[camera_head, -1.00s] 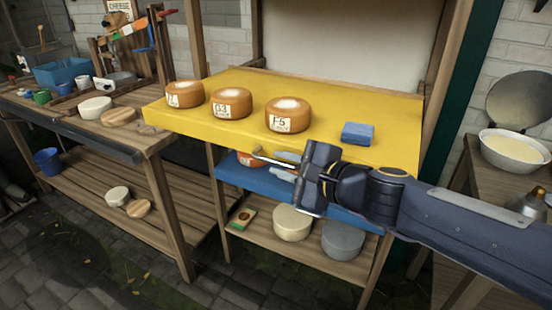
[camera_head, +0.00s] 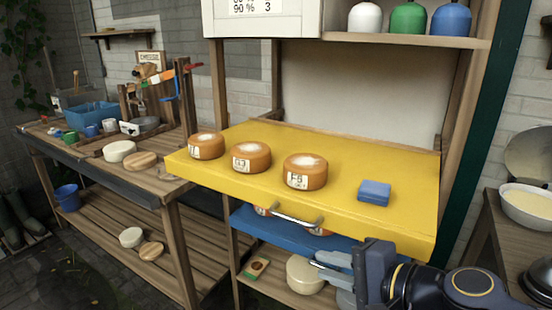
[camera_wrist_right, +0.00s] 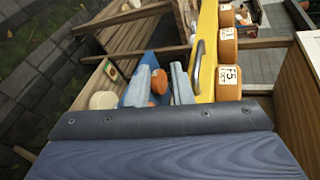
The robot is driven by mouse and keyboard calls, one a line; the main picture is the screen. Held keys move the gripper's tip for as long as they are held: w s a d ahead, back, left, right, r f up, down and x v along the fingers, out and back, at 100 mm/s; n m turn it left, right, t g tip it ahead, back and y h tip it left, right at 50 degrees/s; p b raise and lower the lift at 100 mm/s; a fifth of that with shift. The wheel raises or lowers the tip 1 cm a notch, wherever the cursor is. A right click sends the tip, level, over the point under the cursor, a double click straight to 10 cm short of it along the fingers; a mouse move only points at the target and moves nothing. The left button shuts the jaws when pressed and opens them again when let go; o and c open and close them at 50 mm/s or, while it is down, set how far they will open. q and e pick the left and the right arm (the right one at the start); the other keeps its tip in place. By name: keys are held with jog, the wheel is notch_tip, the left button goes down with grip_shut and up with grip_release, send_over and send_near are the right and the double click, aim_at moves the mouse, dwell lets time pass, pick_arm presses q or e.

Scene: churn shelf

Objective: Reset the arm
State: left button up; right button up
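My right gripper (camera_head: 326,264) is low at the right of the head view, in front of the blue shelf board (camera_head: 262,226) and below the yellow shelf's front edge. In the right wrist view its two blue-grey fingers (camera_wrist_right: 160,85) stand apart with nothing gripped; an orange cheese shows beyond the gap. The yellow shelf (camera_head: 335,205) has a metal handle (camera_head: 298,221) on its front, also seen in the wrist view (camera_wrist_right: 197,66), to the right of the fingers. My left gripper is not in view.
Three orange cheeses (camera_head: 251,157) and a blue block (camera_head: 374,192) stand on the yellow shelf. A wooden workbench (camera_head: 190,184) stands left, a bowl (camera_head: 527,207) right.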

jog(key=s+d+f+n+g+h, duration=0.25)
jog(key=s+d+f+n, duration=0.2)
jog(key=s+f, duration=0.25)
jog(key=s+d+f+n+g+h, duration=0.2)
jog(key=s+d+f+n+h, duration=0.1)
jog(key=s+d+f+n, duration=0.25)
notch_tip(320, 180, up, 13)
jog(key=s+a+p, duration=0.1)
jog(key=p, duration=1.3)
jog(key=shift+s+a+r, duration=0.15)
jog(key=shift+s+r, duration=0.05)
jog(key=shift+s, duration=0.2)
